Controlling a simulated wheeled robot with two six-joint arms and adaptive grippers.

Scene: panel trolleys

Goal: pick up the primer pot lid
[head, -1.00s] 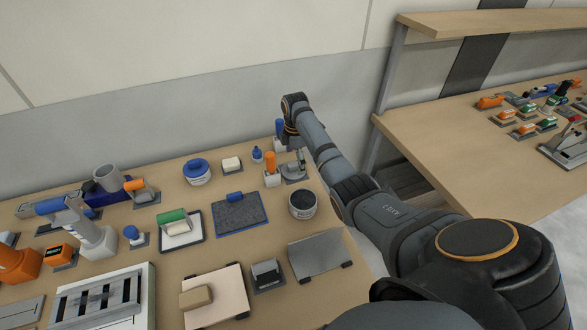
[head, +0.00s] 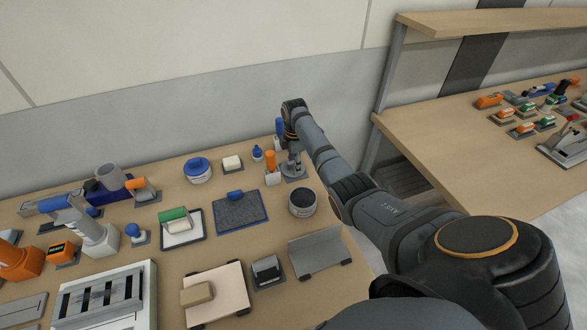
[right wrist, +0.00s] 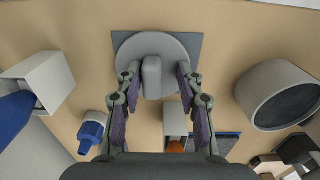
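The primer pot lid looks like a grey disc with an upright grip on top, lying on a dark square pad; it shows in the right wrist view (right wrist: 178,52). In the head view the lid (head: 295,172) is partly hidden by my right gripper (head: 293,156). In the right wrist view my right gripper (right wrist: 156,80) is open, with one finger on each side of the lid's grip and gaps visible beside it. An open grey pot with a dark inside stands nearby, in the head view (head: 303,203) and right wrist view (right wrist: 284,96). My left gripper is not in view.
An orange-handled tool in a light block (head: 271,168) and a small blue bottle (head: 257,153) stand close to the lid. A blue-lidded tub (head: 198,170) and a dark mat with a blue-handled tool (head: 240,212) are further left. A shelved bench (head: 470,150) stands at right.

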